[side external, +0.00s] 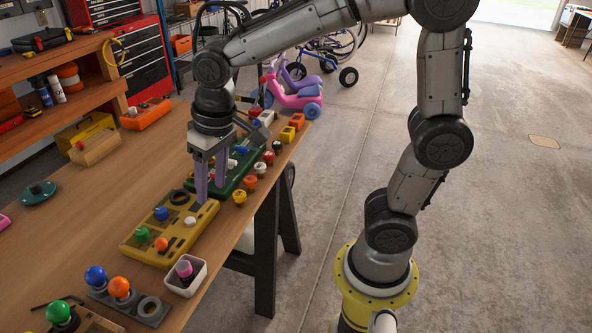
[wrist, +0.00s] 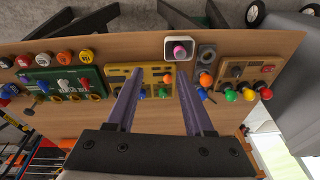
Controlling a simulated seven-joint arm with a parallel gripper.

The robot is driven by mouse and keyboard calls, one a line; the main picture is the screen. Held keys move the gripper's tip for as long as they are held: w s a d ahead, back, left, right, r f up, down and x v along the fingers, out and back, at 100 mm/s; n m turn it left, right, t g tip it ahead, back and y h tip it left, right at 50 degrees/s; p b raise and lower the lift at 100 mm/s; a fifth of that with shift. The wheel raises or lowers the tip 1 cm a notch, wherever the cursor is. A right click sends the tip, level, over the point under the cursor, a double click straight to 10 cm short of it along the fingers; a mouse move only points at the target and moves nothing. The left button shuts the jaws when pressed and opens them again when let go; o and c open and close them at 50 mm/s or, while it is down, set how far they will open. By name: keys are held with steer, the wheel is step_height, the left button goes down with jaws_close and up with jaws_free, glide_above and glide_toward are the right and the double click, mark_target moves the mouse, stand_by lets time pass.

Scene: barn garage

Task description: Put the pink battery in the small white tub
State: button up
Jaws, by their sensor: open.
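The pink battery (side external: 184,268) stands inside the small white tub (side external: 200,280) near the front edge of the bench. In the wrist view the pink battery (wrist: 179,50) shows inside the white tub (wrist: 167,57) at the top centre. My gripper (side external: 209,196) is open and empty, fingers pointing down at the far end of the yellow board. In the wrist view my gripper (wrist: 159,76) has its fingers apart, with the yellow board between and below them. The tub is apart from the fingers. Whether the fingertips touch the board I cannot tell.
The yellow board (side external: 150,250) bears coloured knobs. A green board (side external: 228,183) lies behind it, with several coloured knobs along the bench edge. A grey holder (side external: 150,312) with blue and orange balls stands left of the tub. Bare bench (side external: 90,215) lies to the left.

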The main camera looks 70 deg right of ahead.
steer(key=s+d+r+t, duration=0.1)
steer(key=s+d, duration=0.2)
steer(key=s, duration=0.4)
steer(key=s+d+r+n+t, duration=0.1)
steer(key=s+d+t, duration=0.1)
steer(key=s, duration=0.6)
steer(key=shift+d+r, duration=0.2)
steer(key=shift+d, duration=0.2)
